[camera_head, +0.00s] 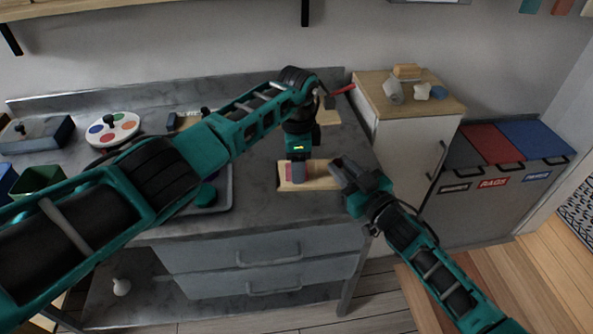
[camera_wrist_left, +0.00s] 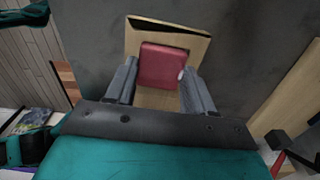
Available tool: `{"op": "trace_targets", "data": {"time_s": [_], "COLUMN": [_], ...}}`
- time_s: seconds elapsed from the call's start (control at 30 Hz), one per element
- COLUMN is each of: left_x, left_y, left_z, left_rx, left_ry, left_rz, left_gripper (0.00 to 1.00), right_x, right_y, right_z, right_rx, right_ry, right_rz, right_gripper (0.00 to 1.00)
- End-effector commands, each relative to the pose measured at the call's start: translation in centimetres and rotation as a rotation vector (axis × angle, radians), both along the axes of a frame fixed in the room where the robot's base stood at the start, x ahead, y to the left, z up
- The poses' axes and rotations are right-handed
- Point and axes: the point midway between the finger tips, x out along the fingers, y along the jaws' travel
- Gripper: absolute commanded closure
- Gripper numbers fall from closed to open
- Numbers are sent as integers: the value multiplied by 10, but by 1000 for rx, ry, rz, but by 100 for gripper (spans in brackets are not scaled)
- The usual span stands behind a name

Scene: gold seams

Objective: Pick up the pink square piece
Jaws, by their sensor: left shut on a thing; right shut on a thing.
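The pink square piece (camera_wrist_left: 162,64) shows deep pink-red in the left wrist view, between the two fingers of my left gripper (camera_wrist_left: 160,84). A pale wooden holder (camera_wrist_left: 198,43) lies behind it. In the head view my left gripper (camera_head: 298,173) reaches down onto the wooden holder (camera_head: 322,183) and is shut on the piece, which it mostly hides there. The piece is still at the holder; I cannot tell if it is lifted. My right gripper (camera_head: 345,174) is shut on the holder's right end, with the contact partly hidden by its fingers.
The grey counter (camera_head: 255,215) carries a palette with coloured spots (camera_head: 112,130) and a dark tray (camera_head: 222,200) left of the grippers. A wooden-topped cabinet (camera_head: 405,95) with small objects stands at the right. Bins (camera_head: 500,150) are beyond it. My left arm crosses above the counter.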

Motion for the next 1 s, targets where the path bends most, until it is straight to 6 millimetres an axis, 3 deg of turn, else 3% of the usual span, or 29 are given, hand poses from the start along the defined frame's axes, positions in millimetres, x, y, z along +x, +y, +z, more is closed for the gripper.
{"op": "trace_targets", "data": {"time_s": [0.03,0.27,0.37,0.7,1.0], "left_x": [-1,-1,0,0,-1], "left_y": [5,6,6,3,2], "left_z": [-8,-4,8,78,109], "left_rx": [9,11,10,5,4], "left_ry": [4,4,1,-1,2], "left_rz": [7,7,8,4,4], "left_gripper": [80,80,80,80,80], "right_x": [0,0,0,0,0], "right_y": [2,2,2,1,0], "right_z": [3,4,4,2,1], "right_rx": [6,6,6,3,2], "right_ry": [-8,-9,-8,-4,-2], "right_rz": [6,6,5,2,0], "right_gripper": [93,93,93,93,93]}}
